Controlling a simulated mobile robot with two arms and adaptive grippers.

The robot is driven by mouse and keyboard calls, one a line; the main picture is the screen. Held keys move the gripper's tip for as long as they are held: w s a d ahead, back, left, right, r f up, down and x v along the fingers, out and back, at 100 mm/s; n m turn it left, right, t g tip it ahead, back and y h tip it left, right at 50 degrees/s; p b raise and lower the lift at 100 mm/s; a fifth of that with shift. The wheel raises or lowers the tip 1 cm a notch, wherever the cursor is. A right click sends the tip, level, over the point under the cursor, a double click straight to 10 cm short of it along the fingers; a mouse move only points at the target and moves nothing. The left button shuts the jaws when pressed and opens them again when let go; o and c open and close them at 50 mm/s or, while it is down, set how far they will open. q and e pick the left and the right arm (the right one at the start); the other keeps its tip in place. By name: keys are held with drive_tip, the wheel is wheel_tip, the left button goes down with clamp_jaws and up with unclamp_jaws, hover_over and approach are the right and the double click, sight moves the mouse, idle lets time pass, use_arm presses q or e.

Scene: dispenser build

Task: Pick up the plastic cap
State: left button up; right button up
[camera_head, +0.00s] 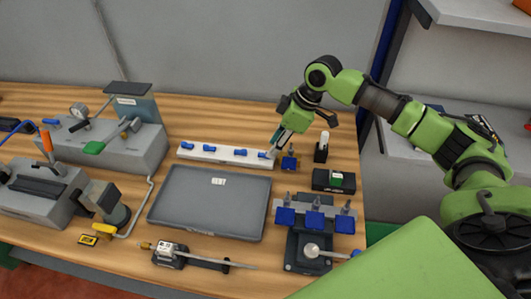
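Several small blue pieces, which look like plastic caps, sit in a row on a white strip (225,157) at the back of the bench. The rightmost blue cap (263,155) is at the strip's right end. My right gripper (275,148) reaches down from the upper right, with its fingertips at or just above that cap. The fingertips are small and partly overlap the cap, so I cannot tell whether they touch it or how far they are closed. My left gripper is not in view.
A grey tray (212,228) labelled in white lies in front of the strip. A small blue-and-dark part (289,160) and a black holder with a white top (321,149) stand right of the gripper. A fixture with blue blocks (314,222) is at front right. Grey machines (100,150) fill the left.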

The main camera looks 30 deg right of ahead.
sight(265, 157)
drive_tip(key=x, duration=0.3)
drive_tip(key=shift+w+a+f+p, duration=0.15)
drive_tip(key=shift+p, duration=0.15)
drive_tip(key=shift+c, duration=0.4)
drive_tip(key=c, duration=0.7)
